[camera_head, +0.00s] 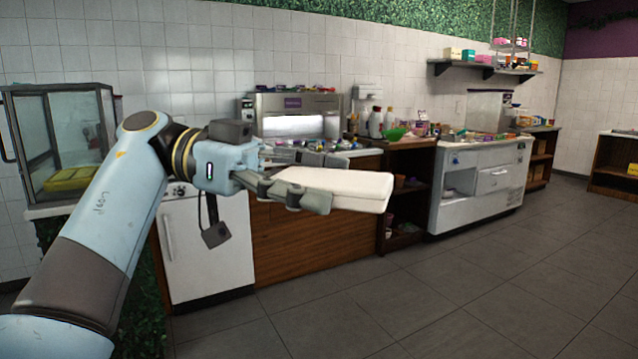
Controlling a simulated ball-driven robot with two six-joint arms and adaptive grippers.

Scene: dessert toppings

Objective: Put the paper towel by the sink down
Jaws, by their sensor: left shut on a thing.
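The paper towel (345,188) is a white, flat, rectangular block, seen in the head view at the centre. My left gripper (305,180) is shut on its left end and holds it in the air, roughly level. The near finger covers part of its lower left side. The arm reaches in from the left. I cannot make out a sink for certain in this view. My right gripper is not in view.
A wooden counter (290,250) with a crowded top stands behind the held block. A white cabinet (207,240) and a glass case (60,135) are at left. A grey-white unit (478,187) stands at right. The tiled floor (470,290) in front is clear.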

